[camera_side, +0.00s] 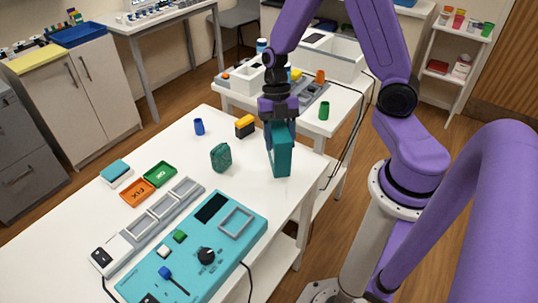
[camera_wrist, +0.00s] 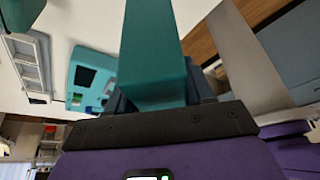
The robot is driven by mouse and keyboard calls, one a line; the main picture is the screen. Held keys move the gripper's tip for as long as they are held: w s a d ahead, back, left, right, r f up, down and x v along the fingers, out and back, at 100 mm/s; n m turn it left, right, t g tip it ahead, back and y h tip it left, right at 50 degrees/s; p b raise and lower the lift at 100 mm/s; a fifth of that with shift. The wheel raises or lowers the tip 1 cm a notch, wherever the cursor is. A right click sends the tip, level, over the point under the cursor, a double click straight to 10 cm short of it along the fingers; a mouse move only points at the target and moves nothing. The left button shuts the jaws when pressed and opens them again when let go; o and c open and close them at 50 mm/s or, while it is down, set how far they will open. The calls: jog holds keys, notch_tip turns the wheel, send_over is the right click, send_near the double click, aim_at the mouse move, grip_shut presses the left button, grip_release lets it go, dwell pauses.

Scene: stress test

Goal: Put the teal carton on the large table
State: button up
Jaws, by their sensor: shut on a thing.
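The teal carton (camera_side: 281,155) is a tall upright box. My gripper (camera_side: 279,122) is shut on its upper part from above. The carton is over the right part of the large white table (camera_side: 165,143), near its right edge; I cannot tell whether its bottom touches the top. In the wrist view the carton (camera_wrist: 152,50) fills the middle, between the jaws, and hides part of what lies behind it.
A dark green faceted object (camera_side: 221,157) stands left of the carton. A teal control panel (camera_side: 190,250) lies in front. A smaller table with bins is behind.

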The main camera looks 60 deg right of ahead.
jog(key=shift+f, duration=2.55)
jog(key=o, duration=1.2)
jog(key=shift+f, duration=0.15)
jog(key=shift+c, duration=0.2)
